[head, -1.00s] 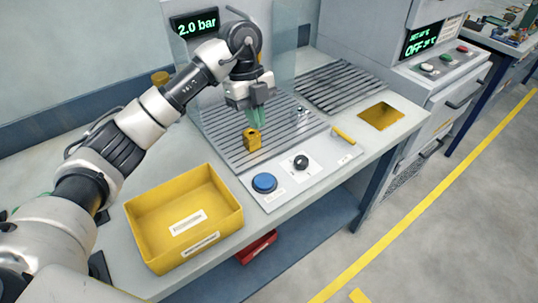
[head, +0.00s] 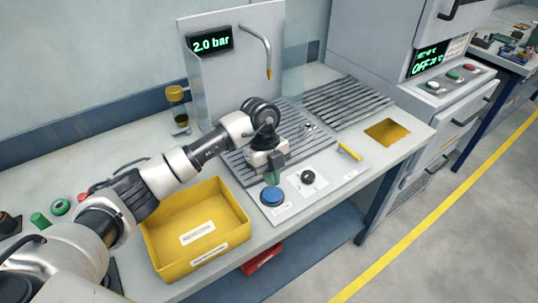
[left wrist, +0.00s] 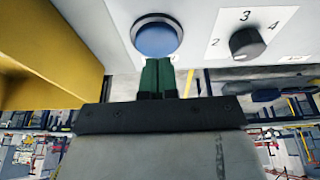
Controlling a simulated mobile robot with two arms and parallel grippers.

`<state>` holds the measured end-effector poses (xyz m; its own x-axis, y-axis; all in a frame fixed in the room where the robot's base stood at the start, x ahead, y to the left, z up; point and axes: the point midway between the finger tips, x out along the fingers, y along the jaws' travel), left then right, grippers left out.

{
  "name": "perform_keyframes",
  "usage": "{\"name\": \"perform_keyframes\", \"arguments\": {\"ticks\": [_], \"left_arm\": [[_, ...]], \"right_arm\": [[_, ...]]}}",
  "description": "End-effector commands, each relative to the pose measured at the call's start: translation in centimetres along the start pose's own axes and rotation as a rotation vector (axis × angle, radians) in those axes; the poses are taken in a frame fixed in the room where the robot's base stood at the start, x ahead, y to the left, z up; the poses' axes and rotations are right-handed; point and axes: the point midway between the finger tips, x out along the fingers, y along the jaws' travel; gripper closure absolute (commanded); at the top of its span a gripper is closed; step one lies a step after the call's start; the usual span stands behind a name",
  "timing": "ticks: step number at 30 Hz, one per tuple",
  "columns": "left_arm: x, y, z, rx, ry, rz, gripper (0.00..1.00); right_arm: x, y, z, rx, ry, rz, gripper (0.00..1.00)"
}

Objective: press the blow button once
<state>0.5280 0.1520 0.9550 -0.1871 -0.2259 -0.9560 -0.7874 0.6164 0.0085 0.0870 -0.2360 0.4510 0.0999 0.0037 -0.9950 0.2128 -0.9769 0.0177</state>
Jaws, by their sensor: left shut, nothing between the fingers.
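The blow button is a round blue button (head: 272,196) in a grey ring on the light control panel. It also shows large at the top of the left wrist view (left wrist: 157,37). My left gripper (head: 272,180) is shut and empty, with its green fingertips (left wrist: 158,63) pointing down at the button. In the left wrist view the tips overlap the near edge of the button's ring. I cannot tell whether they touch the button. My right gripper is not in view.
A black knob (head: 308,177) with a numbered dial sits right of the button. A yellow bin (head: 197,262) stands close on the left. A display (head: 210,40) reads 2.0 bar. A bent nozzle (head: 268,60) hangs over the slatted rack (head: 312,140).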

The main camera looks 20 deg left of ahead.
Motion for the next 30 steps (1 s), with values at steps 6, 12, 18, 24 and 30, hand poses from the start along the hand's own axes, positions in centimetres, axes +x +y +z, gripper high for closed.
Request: {"name": "perform_keyframes", "arguments": {"ticks": [6,12,18,24,30], "left_arm": [[2.0,0.1,0.6,-0.001,0.001,0.001,1.0],[2.4,0.0,0.7,0.001,0.0,0.0,1.0],[2.4,0.0,0.7,0.001,0.0,0.0,1.0],[4.4,0.1,1.3,0.0,-0.001,0.002,1.0],[4.7,0.2,1.3,-0.001,0.002,0.009,1.0]], "right_arm": [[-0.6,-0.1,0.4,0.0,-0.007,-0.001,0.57],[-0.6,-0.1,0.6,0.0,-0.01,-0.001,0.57],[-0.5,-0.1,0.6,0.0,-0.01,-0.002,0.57],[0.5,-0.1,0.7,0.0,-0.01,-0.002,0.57],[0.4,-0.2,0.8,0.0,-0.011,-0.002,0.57]]}}
